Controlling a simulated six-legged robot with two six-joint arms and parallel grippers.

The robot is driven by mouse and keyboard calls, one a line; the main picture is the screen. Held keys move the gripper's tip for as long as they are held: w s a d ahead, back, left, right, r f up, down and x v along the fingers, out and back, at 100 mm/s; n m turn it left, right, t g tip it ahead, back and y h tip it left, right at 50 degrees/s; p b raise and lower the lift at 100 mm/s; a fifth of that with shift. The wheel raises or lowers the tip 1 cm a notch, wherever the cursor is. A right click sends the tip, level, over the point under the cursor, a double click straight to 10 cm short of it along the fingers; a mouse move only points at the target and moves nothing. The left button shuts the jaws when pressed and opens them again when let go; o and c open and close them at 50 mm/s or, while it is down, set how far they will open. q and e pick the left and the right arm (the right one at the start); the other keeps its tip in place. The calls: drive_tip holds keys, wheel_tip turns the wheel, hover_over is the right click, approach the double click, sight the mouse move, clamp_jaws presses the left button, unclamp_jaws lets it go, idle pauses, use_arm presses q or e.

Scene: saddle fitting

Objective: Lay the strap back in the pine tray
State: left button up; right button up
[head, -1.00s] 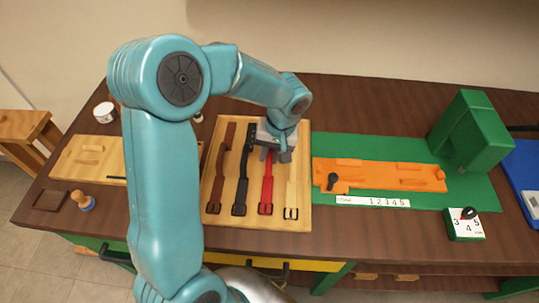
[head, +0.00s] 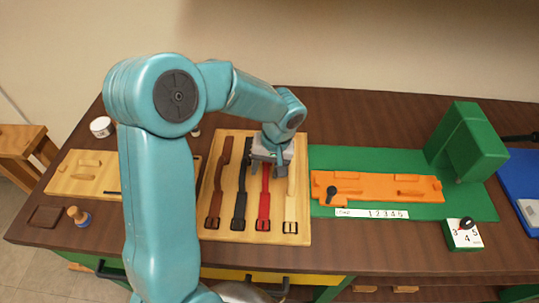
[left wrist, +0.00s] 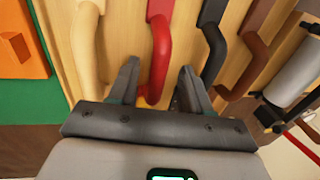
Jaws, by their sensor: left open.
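The pine tray (head: 226,236) lies on the bench with straps side by side in it: brown (head: 217,185), black (head: 242,185), red (head: 265,200) and cream (head: 291,200), buckles at the near end. My left gripper (head: 268,163) is over the far part of the red strap and hides some of it. In the left wrist view the jaws (left wrist: 158,82) are open, with the red strap (left wrist: 160,50) between them. The cream strap (left wrist: 86,45) and black strap (left wrist: 212,45) lie outside the fingers. My right gripper is not in view.
An orange board (head: 375,186) lies on a green mat (head: 470,205) to the right, beside a green machine (head: 467,140). A pale wooden board (head: 75,180) and a stamp (head: 78,215) are at left.

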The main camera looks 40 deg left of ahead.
use_arm(q)
wheel_tip(320, 180, up, 11)
drive_tip(key=w+d, duration=0.1)
drive_tip(key=d, duration=0.1)
drive_tip(key=shift+w, duration=0.25)
drive_tip(key=shift+d, duration=0.1)
